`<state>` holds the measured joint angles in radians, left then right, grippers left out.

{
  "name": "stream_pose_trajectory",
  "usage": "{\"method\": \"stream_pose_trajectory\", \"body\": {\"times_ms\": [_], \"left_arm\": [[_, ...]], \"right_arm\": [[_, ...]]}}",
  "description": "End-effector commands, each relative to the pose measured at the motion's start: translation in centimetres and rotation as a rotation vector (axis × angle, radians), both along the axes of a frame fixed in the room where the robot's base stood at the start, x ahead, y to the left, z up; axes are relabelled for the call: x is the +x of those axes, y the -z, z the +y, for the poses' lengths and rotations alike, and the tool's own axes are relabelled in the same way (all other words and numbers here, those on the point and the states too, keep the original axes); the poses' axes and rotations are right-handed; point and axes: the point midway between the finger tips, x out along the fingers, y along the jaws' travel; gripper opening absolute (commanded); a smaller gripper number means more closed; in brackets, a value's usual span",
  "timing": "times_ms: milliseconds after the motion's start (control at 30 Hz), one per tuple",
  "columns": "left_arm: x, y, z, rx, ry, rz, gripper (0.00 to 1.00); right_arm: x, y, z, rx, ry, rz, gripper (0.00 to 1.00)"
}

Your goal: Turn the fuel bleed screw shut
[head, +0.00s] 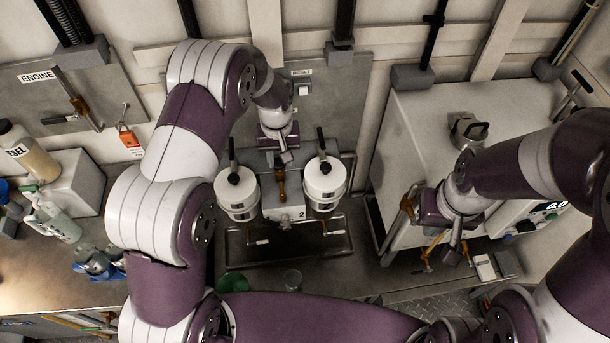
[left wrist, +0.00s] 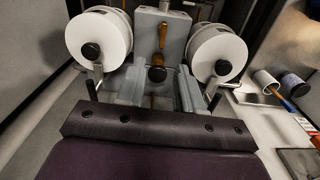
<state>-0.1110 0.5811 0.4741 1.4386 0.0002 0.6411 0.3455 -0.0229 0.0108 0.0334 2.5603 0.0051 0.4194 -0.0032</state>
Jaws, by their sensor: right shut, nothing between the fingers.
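A twin filter unit (head: 284,212) stands in a tray at the centre, with a white canister (head: 237,197) and another white canister (head: 325,185), each topped by a black knob with a handle. Between them is a brass lever (left wrist: 162,35). A dark round knob with brass beside it (left wrist: 157,73), probably the bleed screw, sits below that lever in the left wrist view. My left gripper (left wrist: 157,90) is open, with its fingers on either side of this knob; contact cannot be told. My right gripper (head: 453,252) is shut and empty in front of the pale cabinet.
The pale cabinet (head: 440,120) stands at the right, with brass fittings by its front. A white box (head: 70,180), bottles and blue containers are at the left.

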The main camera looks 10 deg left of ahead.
Motion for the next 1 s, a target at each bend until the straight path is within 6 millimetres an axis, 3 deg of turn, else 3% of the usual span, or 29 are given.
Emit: {"method": "stream_pose_trajectory", "body": {"times_ms": [167,400,600,1000], "left_arm": [[-0.2,1.6,0.1,0.002,-0.049,0.014,0.36],[-0.3,7.7,0.1,0.002,-0.047,0.013,0.36],[-0.2,11.3,0.1,0.002,-0.046,0.01,0.36],[-0.1,12.5,0.1,0.0,-0.046,0.006,0.33]], "right_arm": [[0.0,-1.0,0.0,0.0,0.0,0.0,0.0],[0.0,-3.6,0.0,0.0,0.0,-0.001,0.0],[0.0,-4.6,0.0,0.0,0.0,0.0,0.0],[0.0,-4.6,0.0,0.0,0.0,0.0,0.0]]}}
